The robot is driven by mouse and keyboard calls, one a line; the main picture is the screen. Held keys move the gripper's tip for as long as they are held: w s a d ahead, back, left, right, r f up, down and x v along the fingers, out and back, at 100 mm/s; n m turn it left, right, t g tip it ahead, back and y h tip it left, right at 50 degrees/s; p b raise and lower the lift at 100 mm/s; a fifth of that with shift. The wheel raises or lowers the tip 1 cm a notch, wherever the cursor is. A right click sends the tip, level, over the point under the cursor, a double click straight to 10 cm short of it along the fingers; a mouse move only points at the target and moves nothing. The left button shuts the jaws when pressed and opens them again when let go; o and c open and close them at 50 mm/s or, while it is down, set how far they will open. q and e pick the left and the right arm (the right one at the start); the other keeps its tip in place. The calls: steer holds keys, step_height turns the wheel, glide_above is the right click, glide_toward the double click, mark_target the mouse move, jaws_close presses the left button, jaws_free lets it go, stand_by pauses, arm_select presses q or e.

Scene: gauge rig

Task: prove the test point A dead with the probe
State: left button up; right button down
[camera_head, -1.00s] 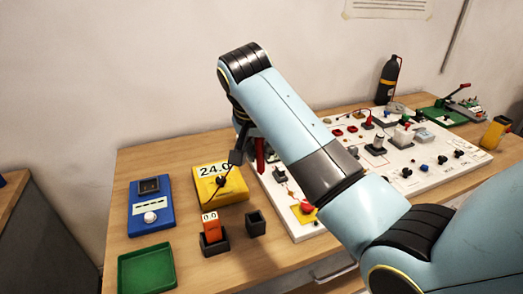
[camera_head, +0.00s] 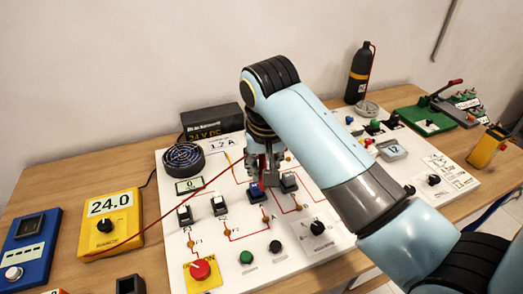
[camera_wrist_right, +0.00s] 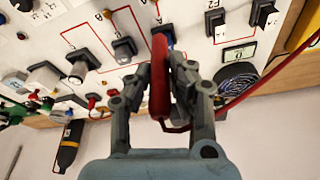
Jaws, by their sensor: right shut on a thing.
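My right gripper (camera_head: 266,168) is over the white panel (camera_head: 345,205), among the switches. It is shut on the red probe (camera_wrist_right: 159,75), which shows clearly between the fingers in the wrist view. The probe's tip is at or near a blue-topped switch (camera_head: 256,192); I cannot tell whether it touches anything. A red lead runs from the gripper to the left, toward the yellow meter (camera_head: 110,217), which reads 24.0. My left gripper is not in view.
A round black fan (camera_head: 183,160) and a black supply box (camera_head: 212,120) stand at the back left. A red knob on yellow (camera_head: 201,270) is at the front. A dark bottle (camera_head: 360,72) stands behind. My right arm covers the panel's middle.

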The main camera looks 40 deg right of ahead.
steer(key=shift+s+d+f, duration=0.15)
steer(key=shift+s+f, duration=0.15)
steer(key=shift+s, duration=0.05)
steer(key=shift+s+f, duration=0.15)
steer(key=shift+s+a+f+b, duration=0.1)
steer(key=shift+f+b, duration=0.6)
steer(key=shift+f, duration=1.2)
steer(key=shift+a+f+b, duration=0.1)
steer(key=shift+f+b, duration=0.55)
steer(key=shift+f, duration=1.25)
